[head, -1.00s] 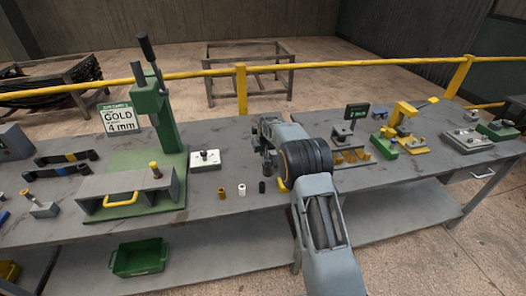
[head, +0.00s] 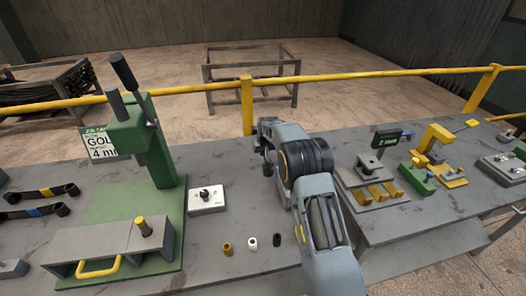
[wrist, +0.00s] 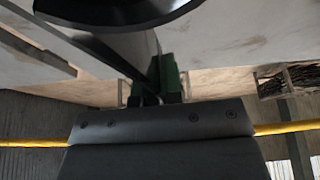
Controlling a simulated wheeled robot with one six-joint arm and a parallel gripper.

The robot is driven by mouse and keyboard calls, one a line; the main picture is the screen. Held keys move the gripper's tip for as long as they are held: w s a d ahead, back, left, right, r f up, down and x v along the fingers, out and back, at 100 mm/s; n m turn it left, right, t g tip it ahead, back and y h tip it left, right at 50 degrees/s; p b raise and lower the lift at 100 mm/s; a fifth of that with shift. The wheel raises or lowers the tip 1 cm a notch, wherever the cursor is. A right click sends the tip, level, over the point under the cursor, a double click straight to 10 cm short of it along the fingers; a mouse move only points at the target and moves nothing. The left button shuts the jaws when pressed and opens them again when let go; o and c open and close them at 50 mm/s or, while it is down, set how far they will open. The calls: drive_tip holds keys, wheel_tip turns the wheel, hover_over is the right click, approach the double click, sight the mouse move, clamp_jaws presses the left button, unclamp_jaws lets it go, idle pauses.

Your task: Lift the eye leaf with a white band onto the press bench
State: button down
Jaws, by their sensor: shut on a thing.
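My gripper (wrist: 158,98) shows in the wrist view, shut on a dark bar-like thing (wrist: 70,40) that runs off to the upper left. A large dark curved shape fills the top edge there; I cannot tell whether it belongs to the held thing. No white band is visible. In the head view my wrist hides the jaws and what they hold, above the bench beside the white block. The press bench (head: 215,240) carries a green press (head: 150,140). A yellow-banded leaf (head: 45,192) and a blue-banded leaf (head: 35,211) lie at its left.
A grey fixture with a yellow handle (head: 105,245) stands before the press. A white block (head: 207,200) and small gold (head: 227,248), white (head: 252,243) and black (head: 277,240) bushings sit to its right. More fixtures fill the right side. A yellow rail (head: 380,76) runs behind.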

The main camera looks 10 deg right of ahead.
drive_tip(key=shift+w, duration=0.35)
drive_tip(key=shift+f+b, duration=1.5)
drive_tip(key=shift+f, duration=1.75)
drive_tip(key=shift+f+b, duration=0.5)
drive_tip(key=shift+f, duration=0.05)
drive_tip(key=c, duration=1.2)
unclamp_jaws()
drive_tip(key=shift+s, duration=0.1)
drive_tip(key=shift+s+f, duration=0.1)
drive_tip(key=shift+f, duration=0.1)
drive_tip(key=b+v, duration=0.1)
drive_tip(key=v, duration=1.3)
drive_tip(key=shift+b, duration=0.35)
drive_tip(key=s+r, duration=0.3)
drive_tip(key=s, duration=0.9)
drive_tip(key=s+r, duration=0.4)
drive_tip(key=s, duration=0.9)
drive_tip(key=shift+m+g, duration=0.3)
drive_tip(key=s+f, duration=0.1)
drive_tip(key=s, duration=0.2)
drive_tip(key=s+f, duration=0.1)
drive_tip(key=s, duration=0.2)
drive_tip(key=s+f, duration=0.1)
drive_tip(key=s, duration=0.3)
drive_tip(key=shift+s+a+f, duration=0.15)
drive_tip(key=shift+a+f, duration=0.2)
drive_tip(key=shift+a, duration=0.05)
